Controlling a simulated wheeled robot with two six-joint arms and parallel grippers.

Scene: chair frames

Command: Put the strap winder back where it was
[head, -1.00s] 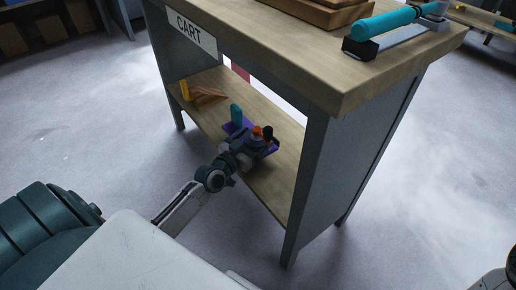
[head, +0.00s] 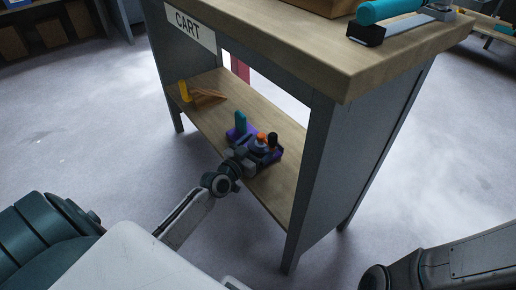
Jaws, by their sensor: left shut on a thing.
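The strap winder (head: 261,142) appears to be the small dark grey piece with an orange part and a black knob. It is at a purple base or tray (head: 233,133) on the cart's (head: 190,30) lower shelf (head: 218,98). My left gripper (head: 259,154) reaches in from the front and is shut on it, hiding part of it. I cannot tell whether the winder rests on the purple piece or is held just above it. A teal upright piece (head: 241,122) stands at the back left of the purple piece. My right gripper is out of view; only its arm shows at lower right.
A wooden wedge-like piece (head: 208,98) and a yellow piece (head: 184,91) sit farther left on the shelf. The cart's grey side panel (head: 340,150) stands right of my gripper, and its top (head: 300,45) overhangs the shelf. A teal-handled tool (head: 390,12) lies on top.

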